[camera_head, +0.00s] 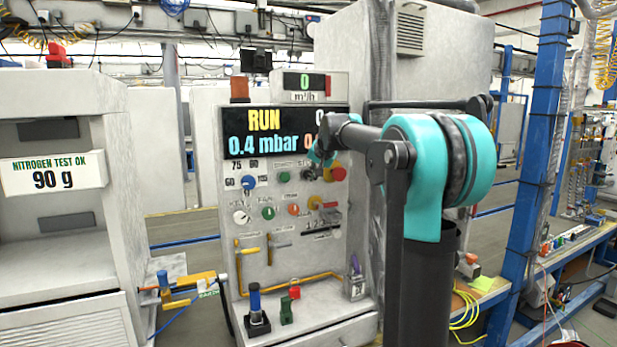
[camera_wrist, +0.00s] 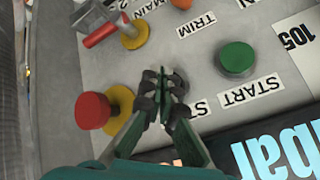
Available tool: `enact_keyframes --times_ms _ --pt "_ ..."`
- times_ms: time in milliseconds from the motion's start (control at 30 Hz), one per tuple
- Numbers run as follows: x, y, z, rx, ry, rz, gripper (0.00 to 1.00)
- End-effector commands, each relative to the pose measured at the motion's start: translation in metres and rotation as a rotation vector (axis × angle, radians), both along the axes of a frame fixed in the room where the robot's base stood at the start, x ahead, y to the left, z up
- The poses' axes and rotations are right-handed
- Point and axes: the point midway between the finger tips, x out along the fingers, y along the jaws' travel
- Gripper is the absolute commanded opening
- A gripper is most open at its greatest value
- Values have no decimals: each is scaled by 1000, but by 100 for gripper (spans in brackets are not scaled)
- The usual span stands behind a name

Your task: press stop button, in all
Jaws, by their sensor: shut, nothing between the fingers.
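The control panel (camera_head: 262,215) stands ahead with rows of buttons and knobs, below a display (camera_head: 285,131) reading "RUN" and "0.4 mbar". My gripper (camera_wrist: 163,97) is shut and empty, with its fingertips over the panel at a label beginning with "S". The rest of that label and whatever button lies under the fingertips are hidden; contact cannot be told. The green button (camera_wrist: 237,58) labelled "START" is to the right in the wrist view. A red mushroom button (camera_wrist: 93,110) on a yellow base is to the left; it also shows in the head view (camera_head: 338,173).
A yellow knob (camera_wrist: 133,35) and a red lever (camera_wrist: 100,35) sit near the wrist view's top left. A blue-handled device (camera_head: 256,310) stands on the panel's ledge. A grey cabinet (camera_head: 55,240) is at the left, and a blue post (camera_head: 535,150) at the right.

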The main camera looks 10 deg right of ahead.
Motion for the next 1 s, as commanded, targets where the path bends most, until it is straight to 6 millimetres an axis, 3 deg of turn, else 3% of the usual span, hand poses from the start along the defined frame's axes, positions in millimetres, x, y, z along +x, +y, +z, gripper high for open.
enact_keyframes --times_ms 1000 --pt "8 3 0 0 0 0 0"
